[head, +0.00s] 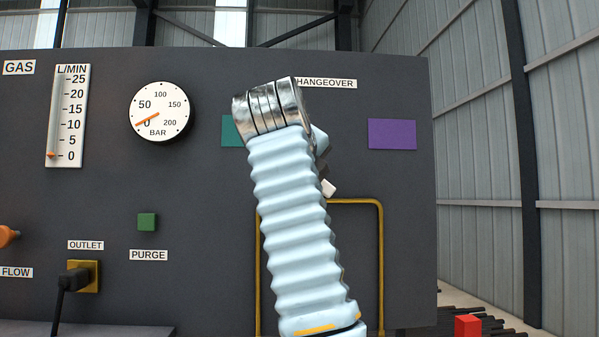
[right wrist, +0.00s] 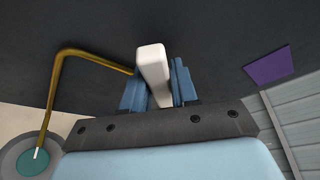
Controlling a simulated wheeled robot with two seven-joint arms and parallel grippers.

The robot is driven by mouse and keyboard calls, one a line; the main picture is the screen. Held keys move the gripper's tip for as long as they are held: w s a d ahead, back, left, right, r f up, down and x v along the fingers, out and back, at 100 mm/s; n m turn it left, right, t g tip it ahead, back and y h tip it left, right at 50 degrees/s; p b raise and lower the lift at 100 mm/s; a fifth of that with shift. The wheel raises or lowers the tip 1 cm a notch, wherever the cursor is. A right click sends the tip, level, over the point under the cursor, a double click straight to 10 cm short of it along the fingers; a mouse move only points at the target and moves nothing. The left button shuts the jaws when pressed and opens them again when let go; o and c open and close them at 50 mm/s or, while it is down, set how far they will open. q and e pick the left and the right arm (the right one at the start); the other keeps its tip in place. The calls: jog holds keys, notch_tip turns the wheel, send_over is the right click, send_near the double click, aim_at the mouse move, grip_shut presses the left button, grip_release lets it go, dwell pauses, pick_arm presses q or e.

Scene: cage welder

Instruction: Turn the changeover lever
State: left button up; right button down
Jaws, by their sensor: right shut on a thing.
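The changeover lever is a white bar (right wrist: 152,72) in the right wrist view, standing out from the dark panel. A small white piece of it (head: 329,187) shows in the head view beside my forearm. My right gripper (right wrist: 154,88) has its blue fingers on both sides of the lever and is shut on it. In the head view my pale blue right arm hides most of the lever, its pivot and part of the changeover label (head: 327,83). My left gripper is in neither view.
The dark panel (head: 405,240) carries a teal square (head: 231,131), a purple square (head: 392,134), a pressure gauge (head: 159,112), a flow scale (head: 67,115) and a green purge button (head: 147,222). A brass pipe (head: 380,250) runs below the lever. A red block (head: 467,326) is at lower right.

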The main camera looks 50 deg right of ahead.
jog(key=shift+s+d+r+m+p, duration=0.1)
jog(key=shift+r+m+p, duration=0.05)
jog(key=shift+m+p, duration=0.2)
jog(key=shift+y, duration=0.3)
jog(key=c, duration=1)
grip_release()
jog(key=shift+o, duration=0.2)
jog(key=p+v, duration=0.2)
jog(key=v, duration=1.2)
